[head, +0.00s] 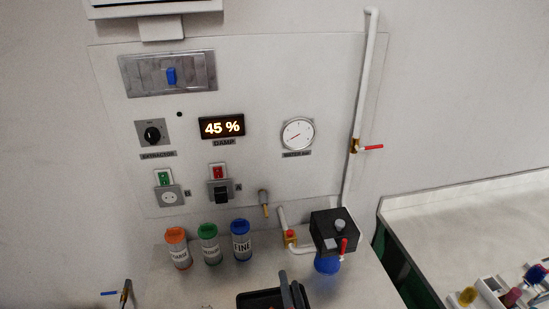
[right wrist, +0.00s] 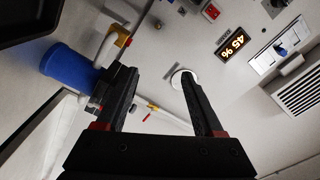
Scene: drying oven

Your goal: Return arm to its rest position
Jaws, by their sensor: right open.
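My left gripper is not in view.
Three jars with orange (head: 178,248), green (head: 209,244) and blue (head: 241,240) lids stand on the counter. A black box (head: 334,229) with a blue part below it stands right of them. A black tray (head: 246,299) lies in front. The display (head: 222,127) reads 45 %.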

